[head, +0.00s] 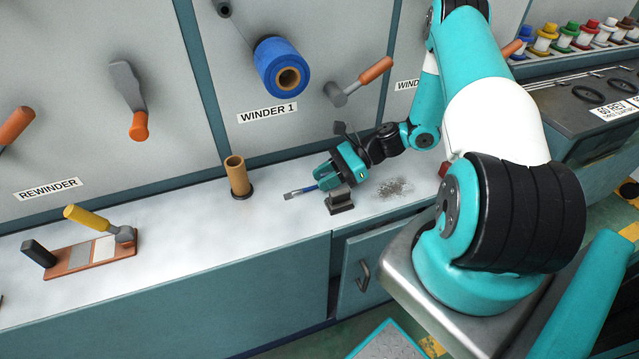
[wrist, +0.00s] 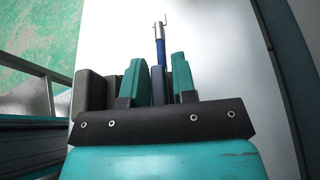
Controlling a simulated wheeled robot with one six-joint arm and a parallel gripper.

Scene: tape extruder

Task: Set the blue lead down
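The blue lead (head: 302,191) is a thin blue rod with a metal end. It points left out of my gripper (head: 338,172), low over the white bench top or at its surface; I cannot tell if it touches. In the wrist view the blue lead (wrist: 160,52) sits midway between the teal fingers of my gripper (wrist: 158,80), its metal tip pointing away. The fingers appear closed around its near part, which is partly hidden.
A dark block (head: 340,200) stands on the bench just in front of my gripper. A brown tube (head: 237,176) stands upright to the left. A yellow-handled tool (head: 88,221) rests on a board farther left. A blue roll (head: 283,68) hangs on the wall.

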